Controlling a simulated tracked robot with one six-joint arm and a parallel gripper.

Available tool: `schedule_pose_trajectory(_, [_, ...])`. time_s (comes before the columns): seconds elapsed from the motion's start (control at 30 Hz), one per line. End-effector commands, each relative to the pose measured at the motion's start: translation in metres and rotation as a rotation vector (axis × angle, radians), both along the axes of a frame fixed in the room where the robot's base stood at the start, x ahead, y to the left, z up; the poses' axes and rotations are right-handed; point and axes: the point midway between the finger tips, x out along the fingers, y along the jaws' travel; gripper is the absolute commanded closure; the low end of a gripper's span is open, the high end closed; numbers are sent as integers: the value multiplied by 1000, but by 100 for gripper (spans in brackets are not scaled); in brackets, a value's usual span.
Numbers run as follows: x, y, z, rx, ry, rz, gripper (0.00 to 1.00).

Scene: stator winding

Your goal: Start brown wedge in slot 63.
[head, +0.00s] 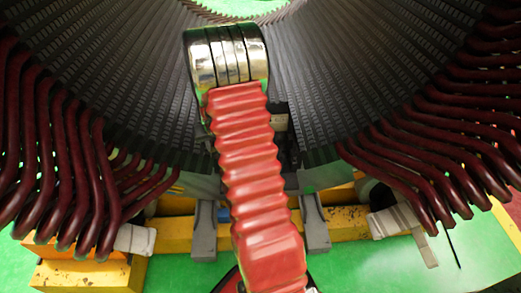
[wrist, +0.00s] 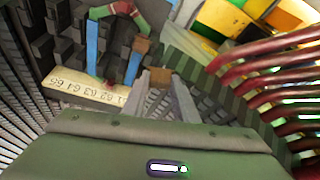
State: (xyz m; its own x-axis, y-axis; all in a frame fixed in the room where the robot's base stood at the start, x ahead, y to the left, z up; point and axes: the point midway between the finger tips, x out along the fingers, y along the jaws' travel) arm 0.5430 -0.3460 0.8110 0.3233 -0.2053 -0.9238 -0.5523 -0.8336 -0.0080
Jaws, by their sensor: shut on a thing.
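In the wrist view my gripper (wrist: 160,78) reaches forward with two grey fingers. A small brown piece, the wedge (wrist: 159,73), shows between the fingertips, and the gripper is shut on it. Past the fingertips stand the dark stator teeth and slots (wrist: 70,42). A pale strip with slot numbers (wrist: 85,90), reading about 61 to 66 upside down, lies to the left of the fingers. I cannot tell exactly which slot the wedge faces, and it looks apart from the teeth. In the head view my own arm hides the gripper and the wedge.
Blue strips (wrist: 92,46) lie in nearby slots, one beside another brown piece (wrist: 142,45). Dark red coil ends crowd the right (wrist: 265,68) and both sides of the head view (head: 65,150). A yellow frame (head: 175,233) stands below the bore.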

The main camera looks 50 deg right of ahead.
Motion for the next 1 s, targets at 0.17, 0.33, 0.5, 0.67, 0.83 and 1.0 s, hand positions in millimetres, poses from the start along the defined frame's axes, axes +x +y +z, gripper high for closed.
schedule_pose_trajectory(0.17, [-39,-60,-35,1,4,-110,96])
schedule_pose_trajectory(0.33, [-77,-106,-63,0,3,-202,96])
schedule_pose_trajectory(0.5, [-102,-132,-80,-4,3,-255,96])
schedule_pose_trajectory(0.67, [-108,-137,-84,-4,3,-267,96])
schedule_pose_trajectory(0.83, [-107,-137,-84,-4,3,-266,96])
schedule_pose_trajectory(1.0, [-107,-137,-85,-4,3,-266,96])
